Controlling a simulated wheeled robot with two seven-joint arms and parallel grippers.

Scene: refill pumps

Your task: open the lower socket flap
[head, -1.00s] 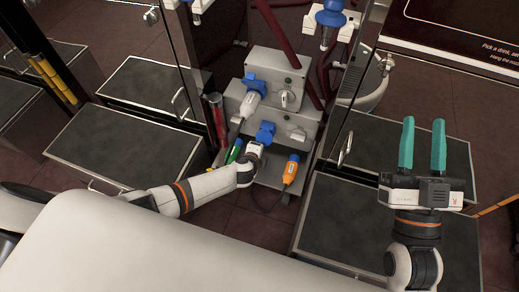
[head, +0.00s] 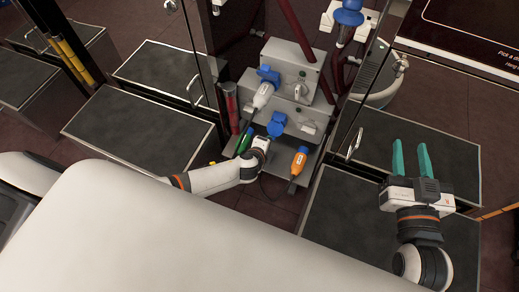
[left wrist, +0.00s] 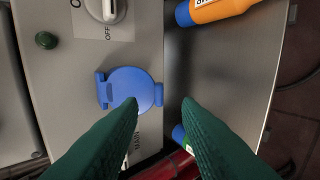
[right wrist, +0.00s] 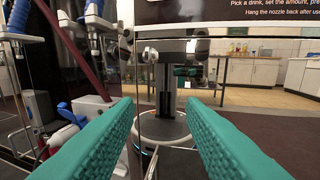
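The lower socket with its round blue flap (head: 277,124) is on the front of the lower grey box. In the left wrist view the flap (left wrist: 133,88) is a blue disc with a hinge at its left and a small tab at its right; it appears to lie over the socket. My left gripper (left wrist: 160,101) is open and empty, its green fingers apart, the left fingertip overlapping the flap's lower edge in the picture. Contact cannot be told. My right gripper (head: 409,143) is open and empty, far to the right.
The upper socket holds a grey-white plug (head: 263,96) on a cable. An orange connector (head: 299,162) and a green one (head: 244,141) stand beside the lower box. A rotary switch (left wrist: 104,8) is near the flap. Glass doors (head: 352,125) flank the boxes.

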